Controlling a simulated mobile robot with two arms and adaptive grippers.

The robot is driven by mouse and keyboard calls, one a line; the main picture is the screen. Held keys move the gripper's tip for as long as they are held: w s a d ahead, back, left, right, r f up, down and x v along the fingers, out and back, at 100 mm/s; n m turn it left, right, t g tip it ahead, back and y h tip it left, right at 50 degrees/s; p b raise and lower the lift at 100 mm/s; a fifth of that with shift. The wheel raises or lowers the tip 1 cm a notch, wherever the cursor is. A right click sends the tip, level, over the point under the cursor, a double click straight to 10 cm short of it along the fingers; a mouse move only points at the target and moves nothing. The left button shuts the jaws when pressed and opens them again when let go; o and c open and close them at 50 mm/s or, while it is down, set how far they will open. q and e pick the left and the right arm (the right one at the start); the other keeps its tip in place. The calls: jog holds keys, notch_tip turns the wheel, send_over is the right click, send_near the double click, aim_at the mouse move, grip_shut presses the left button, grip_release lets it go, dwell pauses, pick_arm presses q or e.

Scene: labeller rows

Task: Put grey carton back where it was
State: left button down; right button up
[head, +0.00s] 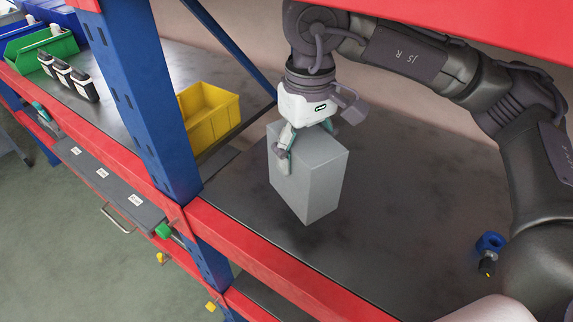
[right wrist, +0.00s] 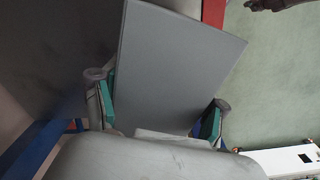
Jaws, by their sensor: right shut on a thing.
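The grey carton (head: 312,178) is in the head view, at the middle of the dark shelf. It is a plain box, slightly tilted in the picture. My right gripper (head: 303,145) comes from above and is shut on its upper part, with one finger on the near left face. I cannot tell whether the carton's bottom touches the shelf. In the right wrist view the carton (right wrist: 175,68) lies between the two teal-padded fingers of my right gripper (right wrist: 158,112). My left gripper is not in view.
The dark shelf (head: 405,235) has a red front edge (head: 290,268) and a blue upright (head: 150,100) left of the carton. A yellow bin (head: 210,115) stands behind the upright. A small blue and black object (head: 489,250) lies at right. Shelf around the carton is clear.

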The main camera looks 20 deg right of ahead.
jog(key=w+a+f, duration=0.1)
jog(key=w+a+f+p, duration=0.1)
jog(key=shift+w+a, duration=0.1)
jog(key=shift+w, duration=0.3)
notch_tip(320, 180, down, 3)
jog(key=shift+r+p, duration=0.1)
jog(key=shift+p, duration=0.7)
jog(key=shift+f, duration=0.6)
jog(key=shift+f, duration=0.15)
jog(key=o, duration=1.8)
jog(key=shift+s, duration=0.1)
